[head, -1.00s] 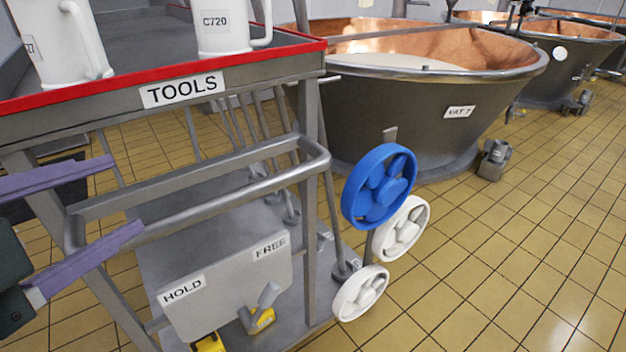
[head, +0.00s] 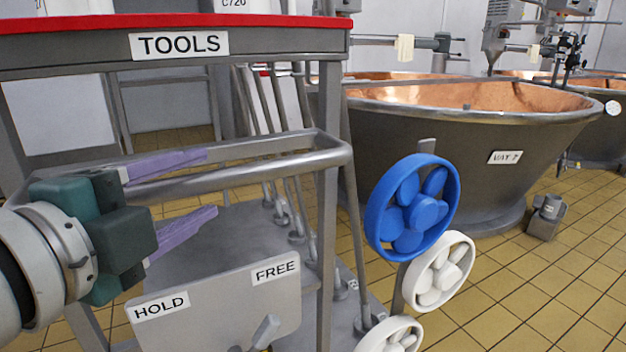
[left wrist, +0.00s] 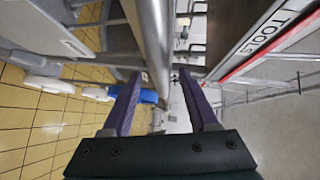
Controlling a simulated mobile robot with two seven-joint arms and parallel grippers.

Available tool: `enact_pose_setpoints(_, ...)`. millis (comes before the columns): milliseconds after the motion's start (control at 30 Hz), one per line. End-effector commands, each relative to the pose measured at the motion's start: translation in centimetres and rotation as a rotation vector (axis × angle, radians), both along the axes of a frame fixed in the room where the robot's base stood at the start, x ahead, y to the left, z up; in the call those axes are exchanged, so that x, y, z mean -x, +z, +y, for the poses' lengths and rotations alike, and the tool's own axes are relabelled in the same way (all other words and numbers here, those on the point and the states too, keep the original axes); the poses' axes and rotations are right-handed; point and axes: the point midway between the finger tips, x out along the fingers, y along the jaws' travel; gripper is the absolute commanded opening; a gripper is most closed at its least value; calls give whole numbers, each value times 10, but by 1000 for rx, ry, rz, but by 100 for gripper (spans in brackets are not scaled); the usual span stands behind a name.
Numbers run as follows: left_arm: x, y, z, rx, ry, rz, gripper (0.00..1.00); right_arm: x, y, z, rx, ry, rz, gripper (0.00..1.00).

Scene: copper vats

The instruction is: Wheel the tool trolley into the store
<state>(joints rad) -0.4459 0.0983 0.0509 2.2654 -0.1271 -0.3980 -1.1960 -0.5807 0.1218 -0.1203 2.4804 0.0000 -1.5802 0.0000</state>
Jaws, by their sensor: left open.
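The tool trolley (head: 180,45) fills the left of the head view, with a red-edged top and a TOOLS label. Its grey push handle (head: 250,170) juts out below the top. My left gripper (head: 209,184) is open at the handle, one purple finger at bar height and one below it. In the left wrist view, the bar (left wrist: 150,35) runs through the gap between the fingertips (left wrist: 158,78); I cannot tell whether they touch it. A plate (head: 218,308) reads HOLD and FREE; its small lever (head: 265,331) leans right, its lower part cut off. My right gripper is not in view.
A blue wheel (head: 412,208) and white wheels (head: 438,271) are at the trolley's right side. Copper-lined vats (head: 465,130) stand behind and to the right. A small grey floor unit (head: 546,217) is beside the near vat. Tiled floor (head: 540,290) is clear at the right.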

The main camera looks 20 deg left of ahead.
Motion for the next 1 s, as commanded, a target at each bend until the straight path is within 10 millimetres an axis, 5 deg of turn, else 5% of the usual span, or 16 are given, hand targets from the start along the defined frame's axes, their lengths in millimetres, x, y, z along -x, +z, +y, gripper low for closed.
enact_pose_setpoints(233, -26, -4, 2, 0, 0, 0, 59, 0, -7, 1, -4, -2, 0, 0)
enact_pose_setpoints(600, -30, -4, 2, 0, 0, 1, 58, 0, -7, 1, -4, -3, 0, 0)
enact_pose_setpoints(1000, -30, -4, 2, 1, 0, 1, 13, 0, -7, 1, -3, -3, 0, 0)
